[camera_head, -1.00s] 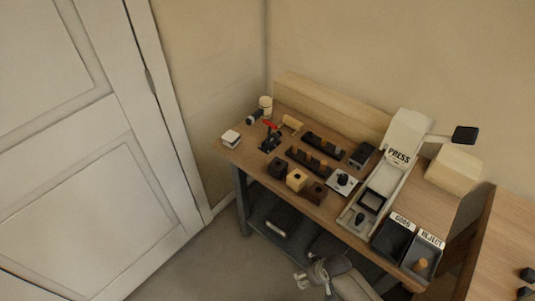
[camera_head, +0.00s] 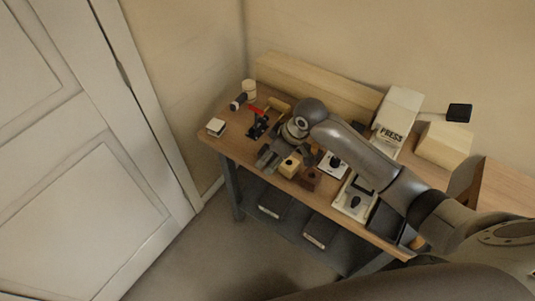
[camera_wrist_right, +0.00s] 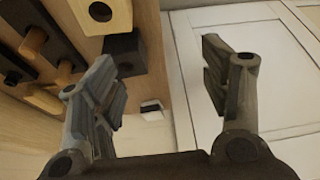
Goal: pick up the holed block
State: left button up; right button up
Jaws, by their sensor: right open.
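Three small blocks stand in a row near the bench's front edge. The pale wooden block (camera_head: 290,166) has a dark round hole in its top. The brown block (camera_head: 309,178) stands to its right. The black block is hidden by my right gripper (camera_head: 268,159) in the head view. In the right wrist view, the black block (camera_wrist_right: 124,50) shows beside the left finger, with the pale block (camera_wrist_right: 85,15) above it. My right gripper (camera_wrist_right: 160,62) is open, and nothing shows between its fingers. My left gripper is not in view.
Dark racks with pegs (camera_wrist_right: 35,60) lie beside the blocks. A white door (camera_head: 85,190) is at left. My right arm covers part of the bench.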

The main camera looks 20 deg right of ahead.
jog(key=w+d+r, duration=0.3)
jog(key=w, duration=0.2)
jog(key=x, duration=0.5)
jog(key=shift+d+f+p, duration=0.1)
jog(key=shift+f+p, duration=0.05)
jog(key=shift+p, duration=0.25)
jog(key=f, duration=0.2)
jog(key=a+f+p, duration=0.1)
jog(key=f, duration=0.1)
jog(key=shift+w+a+f, duration=0.15)
jog(key=shift+a+f, duration=0.05)
jog(key=shift+f, duration=0.4)
pick_arm(q)
jog(key=shift+w+r, duration=0.2)
jog(key=shift+r, duration=0.9)
pick_arm(e)
jog(key=shift+c, duration=0.3)
jog(key=c, duration=1)
